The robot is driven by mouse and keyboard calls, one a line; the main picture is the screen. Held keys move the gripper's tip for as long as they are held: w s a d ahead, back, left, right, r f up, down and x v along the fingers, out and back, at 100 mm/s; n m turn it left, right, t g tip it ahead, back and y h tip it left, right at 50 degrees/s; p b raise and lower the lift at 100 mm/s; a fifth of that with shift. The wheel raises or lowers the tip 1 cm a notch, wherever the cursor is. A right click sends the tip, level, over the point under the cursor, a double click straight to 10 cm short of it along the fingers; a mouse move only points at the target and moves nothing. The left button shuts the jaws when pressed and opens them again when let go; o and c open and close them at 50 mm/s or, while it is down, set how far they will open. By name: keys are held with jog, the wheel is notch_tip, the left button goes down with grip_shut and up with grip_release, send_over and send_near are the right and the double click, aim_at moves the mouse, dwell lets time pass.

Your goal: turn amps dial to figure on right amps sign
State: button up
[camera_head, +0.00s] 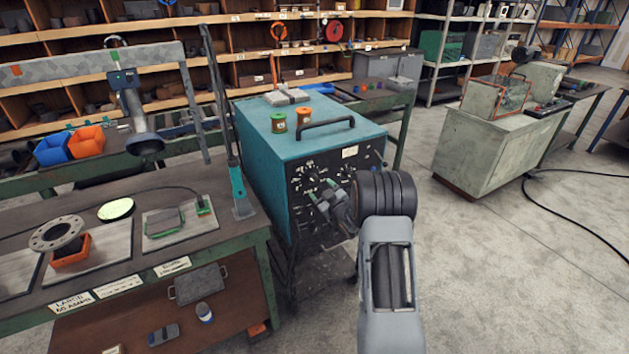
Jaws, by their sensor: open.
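The teal welding machine (262,152) stands in the middle, with a dark front panel (375,150) carrying white dial markings (308,168). My gripper (320,192) is open in front of the panel's lower left part. It covers part of the panel, so I cannot tell whether a dial lies between the fingers or touches them. The dial's setting is too small to read. On the left bench's front edge, the left sign (73,302) seems to read "LARGE 60 AMPS". The right sign (172,266) is too small to read surely.
The left bench (240,240) bears a flange (57,233), an orange tray (72,250) and metal plates. Two small spools (291,121) and a handle (326,122) are on the machine's top.

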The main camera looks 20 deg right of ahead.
aim_at(314, 181)
jog(key=shift+w+a+p, duration=0.2)
jog(key=shift+w+p, duration=0.1)
jog(key=shift+w, duration=1.1)
jog(key=shift+w+a+p, duration=0.15)
jog(key=shift+w+p, duration=0.15)
jog(key=shift+w, duration=1.1)
jog(key=c, duration=0.9)
